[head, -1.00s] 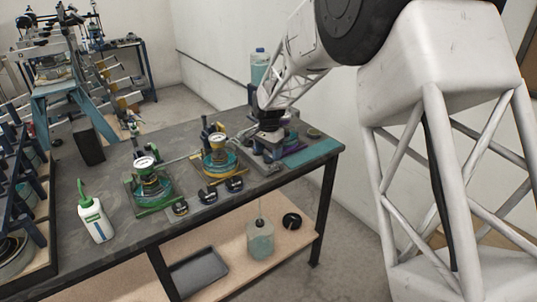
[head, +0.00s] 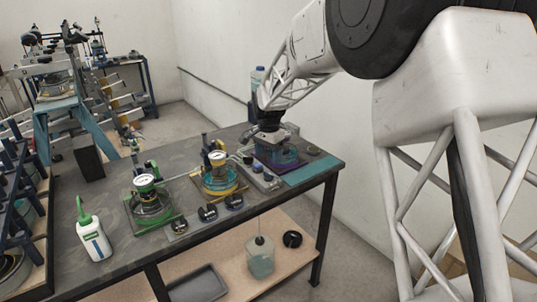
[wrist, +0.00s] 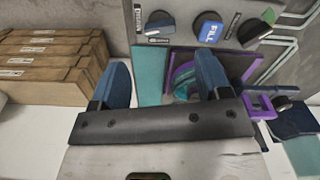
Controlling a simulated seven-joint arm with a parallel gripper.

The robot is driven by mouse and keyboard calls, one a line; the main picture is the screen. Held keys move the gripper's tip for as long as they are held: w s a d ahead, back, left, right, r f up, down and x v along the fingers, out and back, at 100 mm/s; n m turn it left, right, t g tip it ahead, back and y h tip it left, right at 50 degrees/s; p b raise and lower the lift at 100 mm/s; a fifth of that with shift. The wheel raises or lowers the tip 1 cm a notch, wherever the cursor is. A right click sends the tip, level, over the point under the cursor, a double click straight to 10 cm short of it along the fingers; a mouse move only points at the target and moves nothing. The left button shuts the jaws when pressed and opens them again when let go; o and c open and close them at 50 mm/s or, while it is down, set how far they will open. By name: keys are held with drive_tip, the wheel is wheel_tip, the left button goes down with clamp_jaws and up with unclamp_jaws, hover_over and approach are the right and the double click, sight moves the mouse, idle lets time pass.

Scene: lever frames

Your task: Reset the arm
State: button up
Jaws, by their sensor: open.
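My white arm (head: 288,76) reaches over the dark workbench to its far right end. My gripper (wrist: 163,75) shows two blue fingers, spread apart with nothing between them. In the head view, its end hides part of the purple-based device (head: 283,160). In the wrist view, the purple frame (wrist: 246,68) shows behind and beside the right finger. A grey control panel (wrist: 185,22) with dark knobs and a blue button marked FILL (wrist: 208,27) lies beyond the fingers. I cannot tell the gripper's exact height.
A yellow-based gauge device (head: 218,176) and a green-based one (head: 150,200) stand along the bench (head: 105,205). A white bottle with a green cap (head: 94,238) is at the front left. Brown boxes (wrist: 50,65) fill the wrist view's left. A wall (head: 225,60) runs behind.

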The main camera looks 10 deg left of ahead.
drive_tip(key=shift+d+r, duration=0.1)
drive_tip(key=s+d+r+n, duration=0.1)
drive_tip(key=s+d+r, duration=0.3)
drive_tip(key=s+d, duration=0.3)
drive_tip(key=s+d+r+n+t, duration=0.1)
drive_tip(key=s+d+r, duration=0.3)
drive_tip(key=s+d, duration=0.3)
drive_tip(key=s+d+r+n, duration=0.1)
drive_tip(key=s+d+r, duration=0.3)
drive_tip(key=s+d, duration=0.3)
drive_tip(key=s+d+f+n, duration=0.1)
drive_tip(key=s+d, duration=0.4)
drive_tip(key=s, duration=0.8)
drive_tip(key=s+d+f+n+t, duration=0.1)
drive_tip(key=s+d, duration=0.5)
drive_tip(key=s, duration=0.8)
drive_tip(key=shift+d+f+n+t, duration=0.2)
drive_tip(key=shift+f+n+t, duration=0.1)
drive_tip(key=shift+f+n, duration=0.2)
